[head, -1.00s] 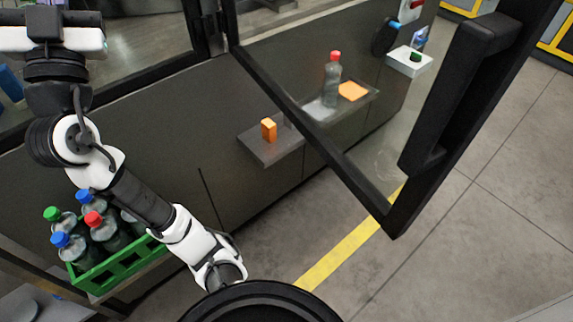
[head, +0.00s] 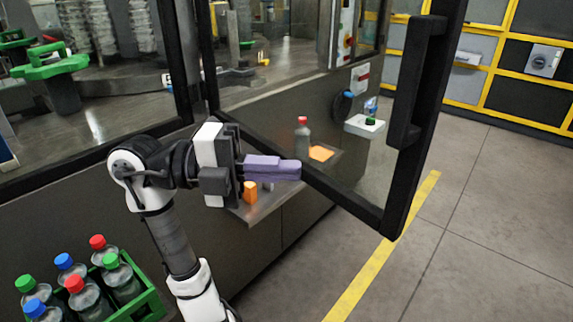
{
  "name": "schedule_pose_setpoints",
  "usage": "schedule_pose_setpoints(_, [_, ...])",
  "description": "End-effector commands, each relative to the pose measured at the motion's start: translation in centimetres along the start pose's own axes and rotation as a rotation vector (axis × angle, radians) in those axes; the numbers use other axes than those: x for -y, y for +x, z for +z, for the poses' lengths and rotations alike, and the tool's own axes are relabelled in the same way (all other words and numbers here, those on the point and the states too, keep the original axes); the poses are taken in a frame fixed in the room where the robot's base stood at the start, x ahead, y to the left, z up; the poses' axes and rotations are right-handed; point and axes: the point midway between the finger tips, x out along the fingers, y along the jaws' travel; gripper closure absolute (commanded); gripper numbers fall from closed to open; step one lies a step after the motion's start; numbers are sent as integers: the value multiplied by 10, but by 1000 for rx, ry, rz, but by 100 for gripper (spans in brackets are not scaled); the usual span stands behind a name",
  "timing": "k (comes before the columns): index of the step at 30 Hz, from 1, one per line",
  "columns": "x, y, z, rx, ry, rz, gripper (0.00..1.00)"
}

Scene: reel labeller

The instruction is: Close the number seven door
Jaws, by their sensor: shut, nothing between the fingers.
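A black-framed glass door (head: 396,215) stands swung open on the right of the machine, with its hinge side at the machine's dark post. A thick black handle (head: 405,95) is on its outer edge. No number is readable on the door. My gripper (head: 298,170) is at the middle of the head view, its purple fingers closed together and empty, pointing right. The fingertips overlap the lower part of the door frame in the picture. I cannot tell whether they touch it.
A shelf (head: 255,215) below the opening holds an orange block (head: 250,192), a red-capped bottle (head: 303,138) and an orange card (head: 320,153). A green crate (head: 150,300) of capped bottles stands lower left. Grey floor with a yellow line (head: 365,283) is free at right.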

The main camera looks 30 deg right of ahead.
Motion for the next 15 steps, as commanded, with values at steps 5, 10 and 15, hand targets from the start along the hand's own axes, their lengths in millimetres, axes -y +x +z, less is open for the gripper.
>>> schedule_pose_setpoints(5, [3, 40, 0, -2, -2, 0, 100])
schedule_pose_setpoints(10, [3, 75, 0, -2, -1, -1, 100])
schedule_pose_setpoints(15, [3, 92, 18, 0, -5, -2, 100])
